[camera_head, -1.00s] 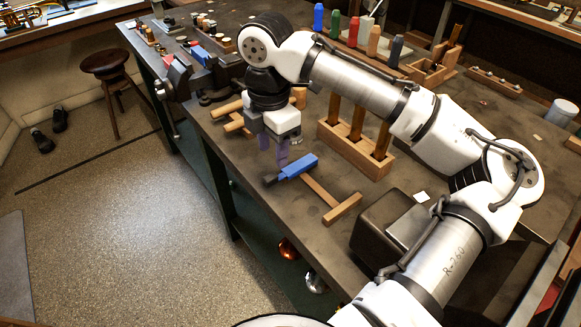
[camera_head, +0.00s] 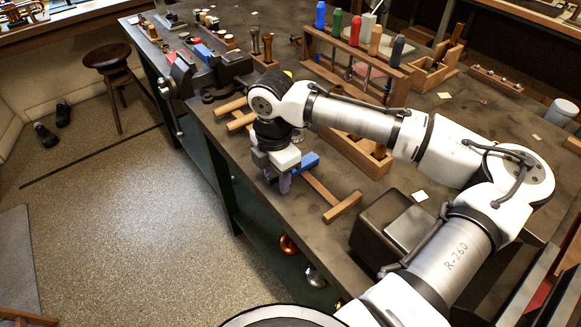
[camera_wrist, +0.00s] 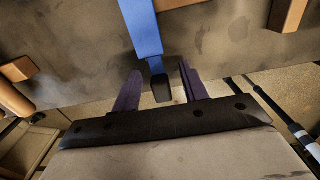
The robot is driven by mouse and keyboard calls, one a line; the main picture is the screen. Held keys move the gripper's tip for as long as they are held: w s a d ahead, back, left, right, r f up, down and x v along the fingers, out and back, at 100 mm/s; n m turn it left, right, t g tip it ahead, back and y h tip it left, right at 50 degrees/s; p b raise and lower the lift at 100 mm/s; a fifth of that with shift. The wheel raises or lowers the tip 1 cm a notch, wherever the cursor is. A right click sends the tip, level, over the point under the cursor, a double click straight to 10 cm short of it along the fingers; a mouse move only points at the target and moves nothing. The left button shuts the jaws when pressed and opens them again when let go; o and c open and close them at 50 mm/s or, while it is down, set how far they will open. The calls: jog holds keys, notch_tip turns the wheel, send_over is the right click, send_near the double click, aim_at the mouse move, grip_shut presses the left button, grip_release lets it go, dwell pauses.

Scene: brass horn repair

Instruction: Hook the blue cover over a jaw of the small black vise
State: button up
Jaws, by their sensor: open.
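A blue piece (camera_head: 308,161) with a black end lies on the bench by a wooden T-shaped tool; I cannot tell if it is the cover. In the wrist view the blue piece (camera_wrist: 143,30) runs down from the top edge, and its black end (camera_wrist: 160,88) shows between my two fingers. My gripper (camera_head: 284,184) points down beside it, open and gripping nothing; the wrist view shows its fingers (camera_wrist: 158,74) apart. A dark vise (camera_head: 181,80) is clamped at the bench edge, far left. A smaller blue patch (camera_head: 203,52) shows by its jaws.
The wooden T-shaped tool (camera_head: 342,207) lies right of my gripper. A wooden tool rack (camera_head: 365,155) stands behind my arm, and a dark box (camera_head: 385,232) is to the right. Wooden mallets (camera_head: 238,121) lie left. Floor is open beyond the front edge.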

grip_shut()
jog(key=shift+r, duration=0.1)
